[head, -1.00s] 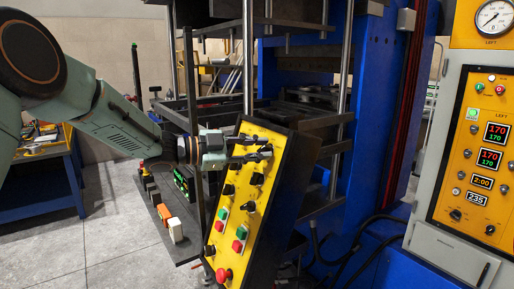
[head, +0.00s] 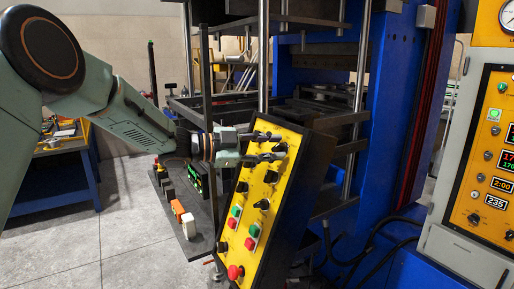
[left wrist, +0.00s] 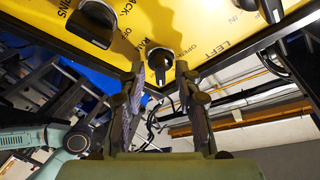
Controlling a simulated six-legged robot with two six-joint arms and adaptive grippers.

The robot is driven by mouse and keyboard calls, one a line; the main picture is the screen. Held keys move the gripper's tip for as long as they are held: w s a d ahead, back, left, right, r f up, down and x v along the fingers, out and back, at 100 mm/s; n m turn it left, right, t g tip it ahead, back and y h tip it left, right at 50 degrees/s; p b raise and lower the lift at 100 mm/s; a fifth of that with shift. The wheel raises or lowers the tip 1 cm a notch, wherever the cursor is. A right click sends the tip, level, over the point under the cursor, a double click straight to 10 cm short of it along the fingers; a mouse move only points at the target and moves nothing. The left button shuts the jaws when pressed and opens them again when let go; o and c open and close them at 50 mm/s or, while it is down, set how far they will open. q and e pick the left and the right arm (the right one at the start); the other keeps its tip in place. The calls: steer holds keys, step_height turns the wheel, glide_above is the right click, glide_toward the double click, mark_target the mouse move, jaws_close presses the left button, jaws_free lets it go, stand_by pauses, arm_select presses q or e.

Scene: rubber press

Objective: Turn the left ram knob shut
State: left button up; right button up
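The yellow control panel (head: 250,210) is tilted, with black knobs and red and green buttons. The left ram knob (left wrist: 160,62) is black with a pale pointer mark, at the panel's top corner beside the printed words LEFT, RAM and OPEN. In the head view the knob (head: 280,147) is partly hidden by my fingers. My left gripper (head: 272,146) is open at the panel's top, one finger above the knob and one below. In the left wrist view its fingertips (left wrist: 160,82) lie either side of the knob; I cannot tell whether they touch it. My right gripper is not in view.
Another black knob (left wrist: 92,24) sits close beside this one. A red mushroom button (head: 235,272) is low on the panel. The blue press frame (head: 375,110) stands behind, a grey cabinet (head: 460,180) at right. Open floor (head: 110,240) lies at left.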

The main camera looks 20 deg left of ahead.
arm_select(q)
steer(key=v, duration=1.1)
steer(key=shift+s+a, duration=0.15)
steer(key=shift+a, duration=0.1)
